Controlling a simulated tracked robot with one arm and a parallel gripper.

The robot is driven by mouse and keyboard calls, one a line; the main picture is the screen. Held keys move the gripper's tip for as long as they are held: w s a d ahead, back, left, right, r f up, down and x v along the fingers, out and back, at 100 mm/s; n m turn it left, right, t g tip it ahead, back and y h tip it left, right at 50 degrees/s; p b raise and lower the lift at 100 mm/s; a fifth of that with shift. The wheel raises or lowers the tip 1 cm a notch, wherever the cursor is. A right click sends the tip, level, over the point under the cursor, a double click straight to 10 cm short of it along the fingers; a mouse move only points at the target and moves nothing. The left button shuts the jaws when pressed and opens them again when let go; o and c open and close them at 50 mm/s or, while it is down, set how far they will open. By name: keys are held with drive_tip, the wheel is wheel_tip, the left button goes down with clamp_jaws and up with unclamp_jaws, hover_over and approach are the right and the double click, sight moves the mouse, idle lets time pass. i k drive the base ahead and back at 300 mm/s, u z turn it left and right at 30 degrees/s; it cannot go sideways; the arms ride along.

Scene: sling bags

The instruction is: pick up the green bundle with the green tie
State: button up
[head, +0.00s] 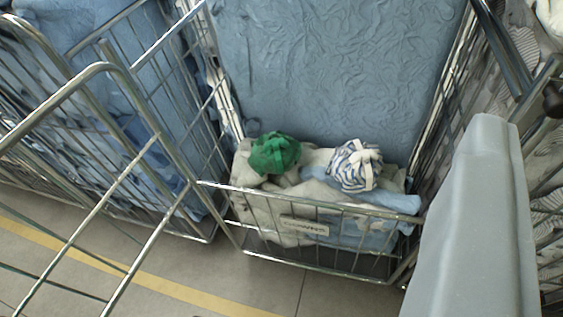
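The green bundle (274,154) is a rounded, bunched piece of cloth with a gathered top. It sits at the left on the pale cloth in the bottom of the middle wire cage. A tie cannot be made out apart from the green cloth. A smooth grey part that looks like my gripper (480,225) stands at the right of the head view, in front of the cage. It appears well to the right of the green bundle and apart from it. Only one side shows; its opening and the other finger are not visible.
A blue-and-white striped bundle (356,167) sits right of the green one. The middle wire cage (300,205) has a low front rail with a label, tall sides and blue fabric behind. Another wire cage (60,105) stands left. Grey floor (265,292) with a yellow line is in front.

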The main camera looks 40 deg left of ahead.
sight(274, 152)
drive_tip(key=u, duration=0.2)
drive_tip(key=i, duration=0.9)
drive_tip(key=z, duration=0.1)
